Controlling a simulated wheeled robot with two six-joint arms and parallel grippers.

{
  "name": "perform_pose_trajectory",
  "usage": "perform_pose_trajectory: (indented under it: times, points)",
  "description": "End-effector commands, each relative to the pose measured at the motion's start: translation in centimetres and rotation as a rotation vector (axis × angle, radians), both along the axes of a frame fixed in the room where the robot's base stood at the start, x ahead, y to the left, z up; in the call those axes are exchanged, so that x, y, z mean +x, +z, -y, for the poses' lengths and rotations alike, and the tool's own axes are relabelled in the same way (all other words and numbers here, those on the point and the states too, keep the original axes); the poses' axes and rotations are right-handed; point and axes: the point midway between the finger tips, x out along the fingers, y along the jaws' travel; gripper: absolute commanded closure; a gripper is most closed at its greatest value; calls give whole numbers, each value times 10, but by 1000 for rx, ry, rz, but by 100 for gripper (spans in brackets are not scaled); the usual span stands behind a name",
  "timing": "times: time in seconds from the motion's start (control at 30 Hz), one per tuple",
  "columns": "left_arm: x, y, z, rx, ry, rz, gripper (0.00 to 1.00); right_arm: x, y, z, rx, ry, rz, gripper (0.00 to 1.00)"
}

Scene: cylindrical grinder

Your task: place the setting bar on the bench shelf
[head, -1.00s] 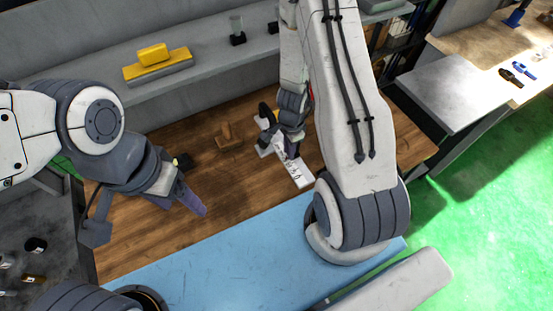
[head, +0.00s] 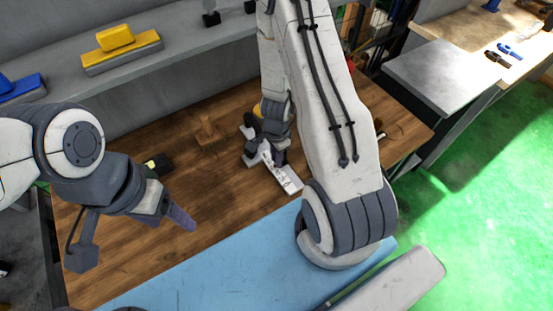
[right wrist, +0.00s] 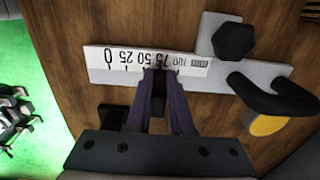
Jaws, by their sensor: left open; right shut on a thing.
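The setting bar is a flat grey bar with a white printed scale; it shows in the right wrist view (right wrist: 105,66) across the top and in the head view (head: 287,180) above the wooden bench top. A dark knob and a black lever with a yellow end are at its right part in the wrist view. My right gripper (right wrist: 161,80) is shut on its long edge near the middle. I cannot tell whether the bar touches the wood. My left gripper (head: 178,214) is open and empty above the bench's left part. The grey bench shelf (head: 190,62) runs along the back.
On the shelf stand a yellow block on a grey-yellow base (head: 120,50), a blue item (head: 22,88) and small dark items (head: 211,18). A brown wooden piece (head: 206,130) and a black-yellow item (head: 157,163) are on the wood. A blue mat (head: 230,270) covers the front.

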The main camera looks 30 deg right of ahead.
Motion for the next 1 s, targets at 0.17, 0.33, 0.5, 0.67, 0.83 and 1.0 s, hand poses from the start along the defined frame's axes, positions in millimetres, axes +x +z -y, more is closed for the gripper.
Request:
perform_pose_trajectory:
  times: [0.17, 0.33, 0.5, 0.67, 0.83, 1.0]
  points:
    - [0, -1, 0, 0, 0, 0, 31, 1, -1, 0, -1, 0, 2, 100]
    - [0, -2, 0, 0, -1, 0, 31, 0, -2, 0, 0, 0, 0, 50]
    - [0, -2, 0, 0, -1, 0, 31, 0, -2, 0, 0, 0, 0, 50]
    - [0, -1, 0, 0, -1, 0, 31, 0, -1, 0, 0, 0, 0, 50]
    - [0, 7, 0, 0, -1, 0, 31, 0, 7, 0, 0, 0, 0, 50]
    - [0, 26, 0, 0, -4, 0, 31, 0, 26, 0, 0, 1, 0, 50]
